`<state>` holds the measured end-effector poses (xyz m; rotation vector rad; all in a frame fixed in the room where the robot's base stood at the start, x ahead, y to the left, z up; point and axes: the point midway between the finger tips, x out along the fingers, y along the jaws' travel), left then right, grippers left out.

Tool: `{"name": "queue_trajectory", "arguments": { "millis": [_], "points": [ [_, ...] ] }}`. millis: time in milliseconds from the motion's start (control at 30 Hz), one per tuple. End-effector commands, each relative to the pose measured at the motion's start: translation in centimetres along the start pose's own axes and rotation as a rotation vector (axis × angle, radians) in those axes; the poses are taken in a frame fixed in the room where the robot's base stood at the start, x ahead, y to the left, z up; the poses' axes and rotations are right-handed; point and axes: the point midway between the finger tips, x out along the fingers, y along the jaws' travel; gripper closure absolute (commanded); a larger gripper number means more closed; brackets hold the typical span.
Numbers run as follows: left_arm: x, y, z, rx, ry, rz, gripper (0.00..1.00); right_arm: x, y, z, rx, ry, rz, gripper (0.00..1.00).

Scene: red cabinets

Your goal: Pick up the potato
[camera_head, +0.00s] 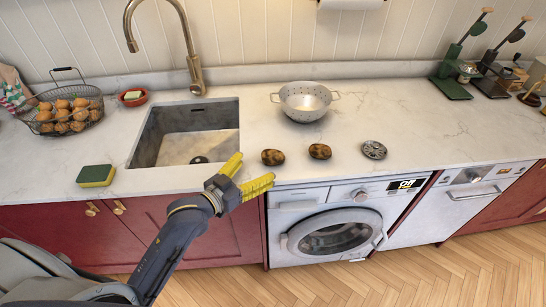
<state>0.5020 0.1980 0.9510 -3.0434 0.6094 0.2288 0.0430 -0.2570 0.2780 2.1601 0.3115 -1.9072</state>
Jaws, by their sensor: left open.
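Two brown mottled potatoes lie on the white countertop above the washing machine. The left potato (272,157) is near the counter's front edge, and the right potato (320,151) lies a little to its right. My left gripper (252,172) has yellow fingers and is open and empty. It is at the counter's front edge, just left of the left potato, with a small gap in the picture between its fingers and the potato. My right gripper is not in view.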

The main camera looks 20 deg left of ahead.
Motion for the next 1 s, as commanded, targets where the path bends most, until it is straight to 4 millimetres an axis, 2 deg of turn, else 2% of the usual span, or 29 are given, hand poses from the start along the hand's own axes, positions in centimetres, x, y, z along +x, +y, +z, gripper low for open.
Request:
{"name": "queue_trajectory", "arguments": {
  "millis": [33, 200, 500, 800, 1000],
  "points": [
    [0.9, 0.0, -0.1, -0.003, 0.002, 0.000, 0.14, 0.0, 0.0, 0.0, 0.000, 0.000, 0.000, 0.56],
    [2.8, 0.0, 0.0, -0.001, 0.002, -0.001, 0.14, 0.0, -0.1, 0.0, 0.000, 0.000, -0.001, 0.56],
    [4.2, 0.0, 0.0, -0.001, 0.000, 0.000, 0.14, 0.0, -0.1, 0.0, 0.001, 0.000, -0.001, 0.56],
    [7.7, -0.1, 0.0, -0.002, 0.000, 0.000, 0.14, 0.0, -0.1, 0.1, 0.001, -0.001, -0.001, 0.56],
    [8.9, -0.1, 0.1, 0.000, 0.000, 0.001, 0.14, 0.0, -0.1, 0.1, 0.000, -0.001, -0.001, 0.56]
  ]
}}
